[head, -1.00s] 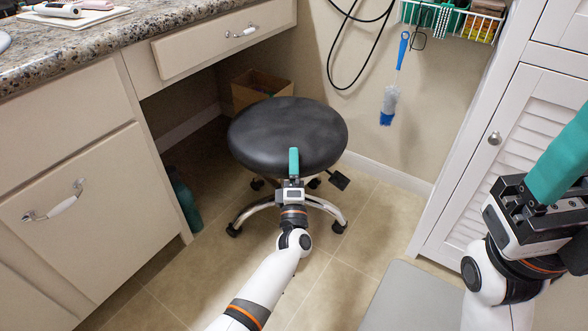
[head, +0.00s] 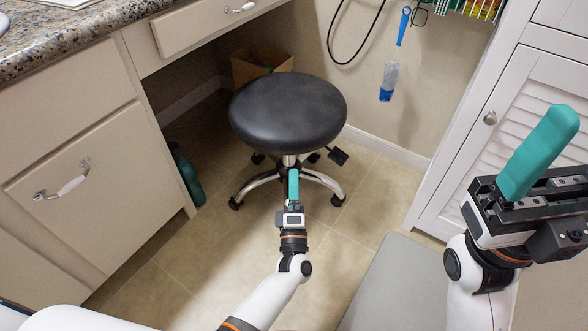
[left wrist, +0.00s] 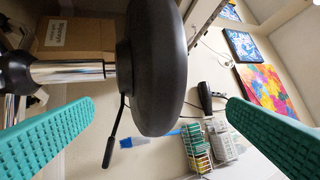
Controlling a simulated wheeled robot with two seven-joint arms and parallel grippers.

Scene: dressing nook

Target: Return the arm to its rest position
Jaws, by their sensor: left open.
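My left gripper (head: 293,172) points away from me in the head view, low in front of the black stool's post and below its seat. In the left wrist view its two teal fingers (left wrist: 160,108) are spread wide with nothing between them. The round black stool (head: 288,112) stands on the tiled floor; its seat (left wrist: 158,65) and chrome post also show close ahead in the left wrist view. My right gripper (head: 548,140) is raised at the right of the head view, its teal finger pointing up. Its finger gap cannot be made out.
Beige drawers (head: 75,180) and a granite counter (head: 60,38) are at left. A white louvred cabinet (head: 535,90) stands at right. A cardboard box (head: 258,66) and a teal bottle (head: 187,177) are under the counter. A blue brush (head: 389,78) hangs on the wall.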

